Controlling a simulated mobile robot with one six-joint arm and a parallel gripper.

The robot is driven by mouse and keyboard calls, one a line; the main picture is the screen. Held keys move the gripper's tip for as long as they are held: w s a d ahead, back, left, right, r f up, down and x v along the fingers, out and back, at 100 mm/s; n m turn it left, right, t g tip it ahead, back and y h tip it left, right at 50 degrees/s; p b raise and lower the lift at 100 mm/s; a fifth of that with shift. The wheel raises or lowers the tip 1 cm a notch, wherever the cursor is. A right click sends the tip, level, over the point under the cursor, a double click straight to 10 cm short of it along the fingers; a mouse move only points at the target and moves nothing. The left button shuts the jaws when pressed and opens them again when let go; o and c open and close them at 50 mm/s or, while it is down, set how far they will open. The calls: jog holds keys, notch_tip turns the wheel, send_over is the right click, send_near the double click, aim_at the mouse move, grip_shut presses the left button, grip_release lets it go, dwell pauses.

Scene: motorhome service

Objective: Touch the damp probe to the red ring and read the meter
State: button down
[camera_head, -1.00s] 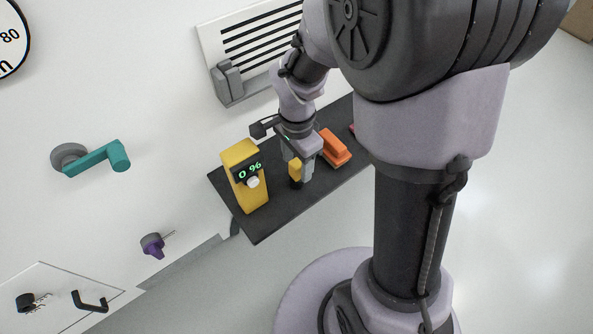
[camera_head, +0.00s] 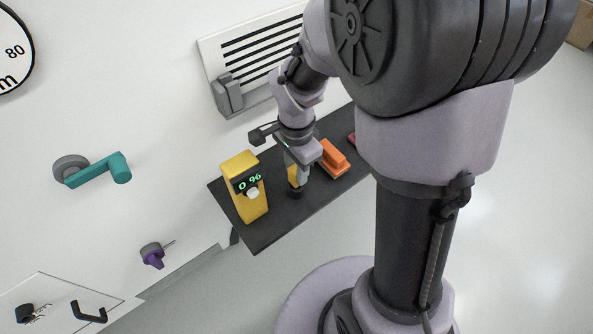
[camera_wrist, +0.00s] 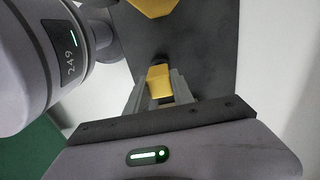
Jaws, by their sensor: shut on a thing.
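A yellow probe (camera_head: 293,176) with a dark lower end stands to the right of the meter. My gripper (camera_head: 298,180) is shut on the probe, just above the shelf. In the wrist view the yellow probe (camera_wrist: 159,82) sits between the grey fingers (camera_wrist: 160,92), and part of the yellow meter (camera_wrist: 153,5) shows at the top edge. I see no red ring in either view.
An orange object (camera_head: 333,157) lies on the dark shelf (camera_head: 275,232) right of my gripper. A louvred vent (camera_head: 262,42) with a grey block (camera_head: 228,93) is on the wall behind. A teal handle (camera_head: 100,172) and a purple knob (camera_head: 153,256) are on the wall at left.

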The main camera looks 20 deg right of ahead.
notch_tip(320, 180, up, 2)
jog(key=shift+r+p, duration=0.15)
jog(key=shift+p, duration=0.25)
jog(key=s+a+r+b, duration=0.1)
jog(key=s+b, duration=0.4)
jog(key=s, duration=1.1)
jog(key=shift+a+r, duration=0.4)
jog(key=shift+r, duration=0.05)
